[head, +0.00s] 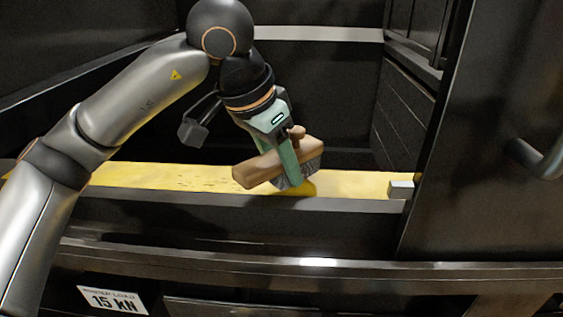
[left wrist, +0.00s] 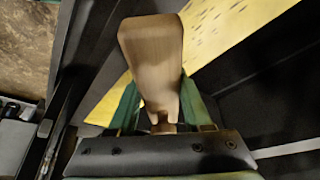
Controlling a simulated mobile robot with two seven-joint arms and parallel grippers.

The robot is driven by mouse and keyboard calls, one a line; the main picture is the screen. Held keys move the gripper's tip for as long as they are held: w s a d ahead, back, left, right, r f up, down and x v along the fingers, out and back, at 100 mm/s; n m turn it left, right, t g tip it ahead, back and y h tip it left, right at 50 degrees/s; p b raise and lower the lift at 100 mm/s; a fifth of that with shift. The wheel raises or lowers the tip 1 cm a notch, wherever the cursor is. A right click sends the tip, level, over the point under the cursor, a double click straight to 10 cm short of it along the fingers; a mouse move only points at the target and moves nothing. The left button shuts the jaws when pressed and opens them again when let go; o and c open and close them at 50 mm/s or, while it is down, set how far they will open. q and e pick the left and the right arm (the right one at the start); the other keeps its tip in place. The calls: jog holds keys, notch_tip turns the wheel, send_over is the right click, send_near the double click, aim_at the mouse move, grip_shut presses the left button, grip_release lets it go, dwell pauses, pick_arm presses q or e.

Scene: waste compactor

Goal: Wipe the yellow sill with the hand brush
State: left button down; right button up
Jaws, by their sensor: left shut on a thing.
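The yellow sill (head: 150,177) runs across the opening of the compactor in the head view. Dark specks show on it left of the brush, and also in the left wrist view (left wrist: 235,28). The hand brush has a wooden body (head: 256,168) and dark grey bristles. My left gripper (head: 288,168) is shut on the brush, with green fingers on either side of the wood. The brush is tilted over the right half of the sill, bristles down at or very near its surface. In the left wrist view the wooden body (left wrist: 152,60) hides the bristles. My right gripper is not in view.
A dark panel with a handle (head: 545,160) stands at the right. A small light grey block (head: 400,189) sits at the sill's right end. A dark front ledge (head: 330,268) runs below, with a "15 kN" label (head: 112,300). The dark chamber lies behind the sill.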

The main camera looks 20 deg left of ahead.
pick_arm(q)
jog(key=shift+f+b, duration=0.85)
jog(key=shift+f, duration=0.15)
jog(key=shift+a, duration=0.15)
